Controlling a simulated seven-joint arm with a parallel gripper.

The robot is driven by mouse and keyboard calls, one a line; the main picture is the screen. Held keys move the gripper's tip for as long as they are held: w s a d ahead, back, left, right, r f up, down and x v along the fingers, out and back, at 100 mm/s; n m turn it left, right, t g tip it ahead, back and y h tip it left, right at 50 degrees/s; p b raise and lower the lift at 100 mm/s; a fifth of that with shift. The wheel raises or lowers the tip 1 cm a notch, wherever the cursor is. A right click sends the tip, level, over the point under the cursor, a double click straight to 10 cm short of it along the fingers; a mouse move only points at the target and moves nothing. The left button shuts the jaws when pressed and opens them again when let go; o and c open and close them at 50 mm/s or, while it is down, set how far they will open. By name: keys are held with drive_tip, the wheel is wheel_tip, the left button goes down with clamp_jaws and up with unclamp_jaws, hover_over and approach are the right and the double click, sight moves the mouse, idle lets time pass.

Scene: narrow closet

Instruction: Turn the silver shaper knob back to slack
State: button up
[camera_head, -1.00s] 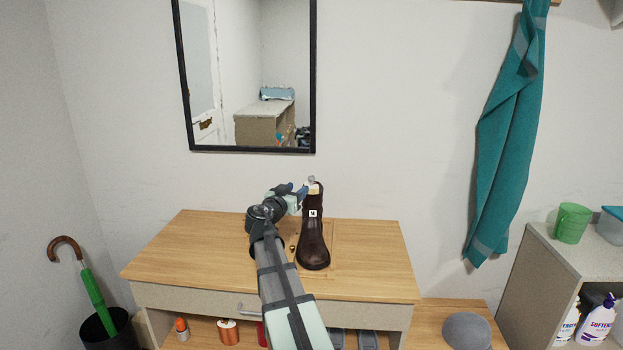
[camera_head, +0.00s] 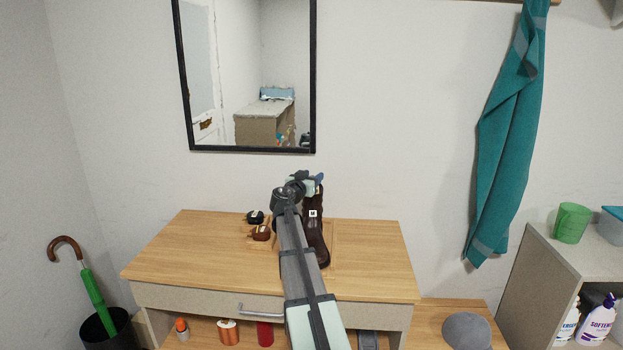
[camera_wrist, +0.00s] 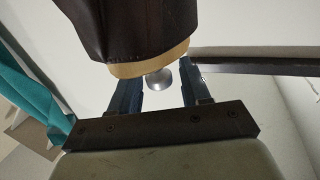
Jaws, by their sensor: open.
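A dark brown boot (camera_head: 320,245) with a small white tag stands upright on the wooden dresser top, partly hidden behind my arm. In the wrist view the boot's dark leather (camera_wrist: 130,30) ends in a tan shaper block (camera_wrist: 150,66), from which the silver shaper knob (camera_wrist: 160,82) sticks out. My gripper (camera_wrist: 158,86) is open, with one dark blue finger on each side of the knob. Gaps show between the knob and both fingers. In the head view my gripper (camera_head: 312,182) is at the boot's top and hides the knob.
The wooden dresser (camera_head: 190,250) holds a black round item (camera_head: 255,217) and a brown one (camera_head: 262,233) left of my arm. A black-framed mirror (camera_head: 250,150) hangs behind. A teal cloth (camera_head: 505,140) hangs at right. The dresser's right side is clear.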

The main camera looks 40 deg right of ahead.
clamp_jaws()
idle(0.4)
drive_tip(key=shift+s, duration=0.1)
drive_tip(key=n+t+y, duration=0.1)
drive_tip(key=n+t, duration=0.1)
drive_tip(key=t, duration=0.1)
drive_tip(key=shift+f+y, duration=0.1)
drive_tip(key=shift+y, duration=0.3)
drive_tip(key=shift+n+t+y, duration=1.2)
drive_tip(key=shift+t, duration=0.1)
